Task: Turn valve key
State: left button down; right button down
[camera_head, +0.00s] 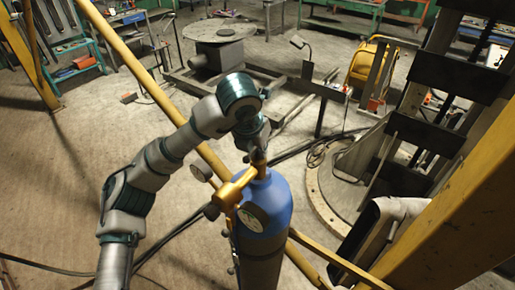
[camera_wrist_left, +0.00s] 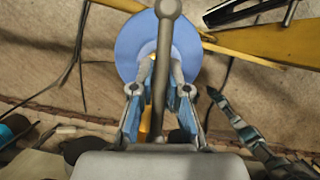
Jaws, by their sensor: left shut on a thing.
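A gas cylinder (camera_head: 268,200) with a blue top stands upright in the middle of the head view. Its blue shoulder also shows as a round disc in the left wrist view (camera_wrist_left: 128,45). A brass valve and regulator (camera_head: 233,190) with round gauges sits on its top. My left gripper (camera_head: 258,150) is directly above the valve, pointing down. In the left wrist view, my left gripper's fingers (camera_wrist_left: 160,85) are closed around a grey rod with a ball end, which looks like the valve key (camera_wrist_left: 162,60). The key's lower end is hidden. My right gripper is not in view.
Yellow bars (camera_head: 340,262) run close around the cylinder, with a thick yellow beam (camera_head: 455,205) at right. Dark hoses (camera_head: 180,228) cross the floor. A round-topped table (camera_head: 218,30) and a yellow machine (camera_head: 373,62) stand behind. Floor at left is open.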

pick_arm(q)
jog(key=shift+w+r, duration=0.1)
dwell(0.3)
dwell(0.8)
jog(key=c, duration=1.4)
grip_release()
jog(key=shift+o, duration=1.2)
jog(key=shift+w, duration=0.15)
jog(key=shift+w+d, duration=0.1)
jog(key=shift+d, duration=0.05)
jog(key=shift+r, duration=0.15)
jog(key=v, duration=1.1)
jog(key=shift+r, duration=0.2)
